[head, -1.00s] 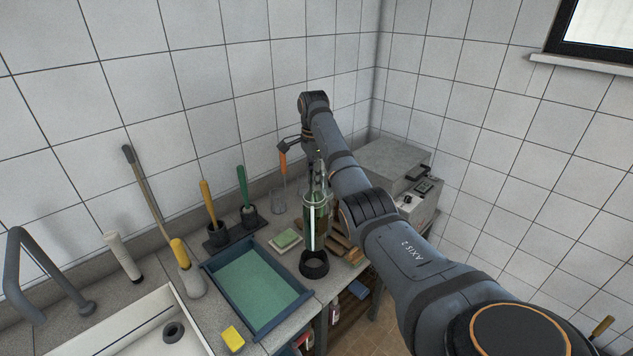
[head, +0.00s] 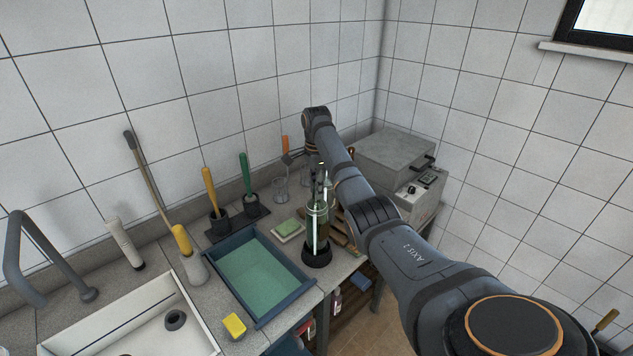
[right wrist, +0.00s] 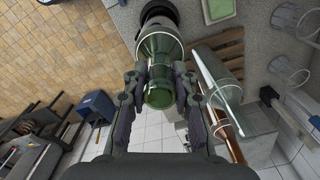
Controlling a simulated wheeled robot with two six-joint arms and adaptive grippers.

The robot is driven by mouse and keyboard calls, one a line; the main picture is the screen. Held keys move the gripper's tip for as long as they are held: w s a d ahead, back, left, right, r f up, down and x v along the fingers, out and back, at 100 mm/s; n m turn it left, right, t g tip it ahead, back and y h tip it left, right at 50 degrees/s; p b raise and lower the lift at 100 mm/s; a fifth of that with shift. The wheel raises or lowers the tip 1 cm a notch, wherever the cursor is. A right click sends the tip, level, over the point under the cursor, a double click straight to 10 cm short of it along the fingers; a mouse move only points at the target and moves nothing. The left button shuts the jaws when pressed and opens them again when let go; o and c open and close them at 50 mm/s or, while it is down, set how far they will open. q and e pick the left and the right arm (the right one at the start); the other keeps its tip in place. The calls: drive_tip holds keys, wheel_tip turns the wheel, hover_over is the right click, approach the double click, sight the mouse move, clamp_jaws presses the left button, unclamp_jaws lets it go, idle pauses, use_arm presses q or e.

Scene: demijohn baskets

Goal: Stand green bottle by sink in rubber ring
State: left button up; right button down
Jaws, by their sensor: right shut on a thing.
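The green bottle (head: 317,228) stands upright over the black rubber ring (head: 317,257) on the counter, right of the blue tray. Its base is down at the ring's opening; I cannot tell whether it rests on the bottom. My right gripper (head: 319,188) is shut on the bottle's upper part. In the right wrist view my gripper (right wrist: 160,92) has a finger on each side of the green bottle (right wrist: 160,65), and the ring (right wrist: 158,11) shows at its far end. My left gripper is out of view.
The blue tray (head: 308,281) and a green soap bar (head: 288,229) lie left of the ring. A wooden rack (right wrist: 222,45) with a clear bottle (right wrist: 218,78) is close beside the held bottle. Glasses (head: 280,188) stand behind. The counter edge is just in front.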

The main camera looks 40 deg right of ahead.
drive_tip(key=shift+f, duration=2.05)
drive_tip(key=c, duration=1)
unclamp_jaws()
wheel_tip(320, 180, up, 8)
drive_tip(key=shift+f, duration=0.2)
